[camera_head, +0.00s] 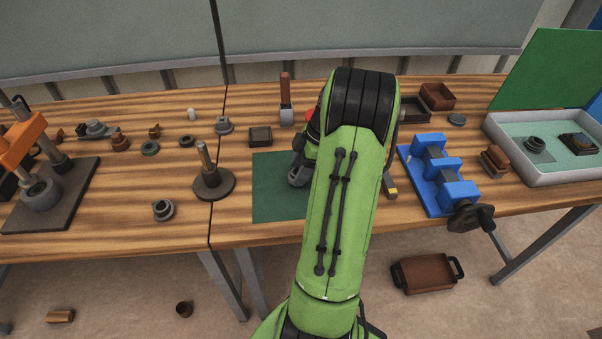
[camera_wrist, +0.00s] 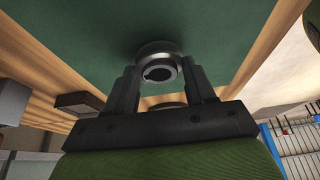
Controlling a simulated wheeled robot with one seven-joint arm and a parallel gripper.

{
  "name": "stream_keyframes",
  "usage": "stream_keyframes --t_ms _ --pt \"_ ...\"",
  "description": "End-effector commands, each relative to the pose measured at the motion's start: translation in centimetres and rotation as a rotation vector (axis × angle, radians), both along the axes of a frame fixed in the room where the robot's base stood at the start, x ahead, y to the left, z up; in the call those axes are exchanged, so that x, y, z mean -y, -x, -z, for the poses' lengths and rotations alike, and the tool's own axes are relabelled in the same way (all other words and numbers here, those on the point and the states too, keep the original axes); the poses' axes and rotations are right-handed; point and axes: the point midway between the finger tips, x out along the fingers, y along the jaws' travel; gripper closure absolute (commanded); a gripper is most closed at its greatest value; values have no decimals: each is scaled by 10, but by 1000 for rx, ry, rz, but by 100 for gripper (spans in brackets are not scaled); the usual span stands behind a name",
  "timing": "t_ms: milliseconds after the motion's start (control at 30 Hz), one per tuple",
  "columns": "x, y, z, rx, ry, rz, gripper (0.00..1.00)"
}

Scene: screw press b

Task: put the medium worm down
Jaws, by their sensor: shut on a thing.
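The medium worm (camera_wrist: 157,62) shows in the wrist view as a dark grey round metal part with a notched bore facing the camera. My gripper (camera_wrist: 158,75) is shut on it, one black finger on each side. The green mat (camera_wrist: 95,30) fills the view behind the worm; whether the worm touches it I cannot tell. In the head view the green mat (camera_head: 275,203) lies on the bench, and my green arm reaches over it and hides most of my gripper and the worm.
A blue vise (camera_head: 436,175) stands right of the mat. A post on a round base (camera_head: 213,182) and a grey ring part (camera_head: 163,210) stand left. A wooden-handled tool (camera_head: 286,103) and a dark block (camera_head: 260,136) are behind. A white tray (camera_head: 540,178) is far right.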

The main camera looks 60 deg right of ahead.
Motion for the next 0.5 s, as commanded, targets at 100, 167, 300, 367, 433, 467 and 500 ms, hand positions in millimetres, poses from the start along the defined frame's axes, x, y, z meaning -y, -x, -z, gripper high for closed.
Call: stream_keyframes --t_ms 100,167,300,367,433,467,500 --pt "1 0 2 2 3 -1 90" --pt "1 0 1 2 3 -1 90" --pt "0 0 5 1 2 0 90" --pt "0 0 5 0 2 -1 43" --pt "0 0 5 0 1 0 32" --pt "0 0 5 0 1 0 27" --pt "0 0 5 0 1 0 21"
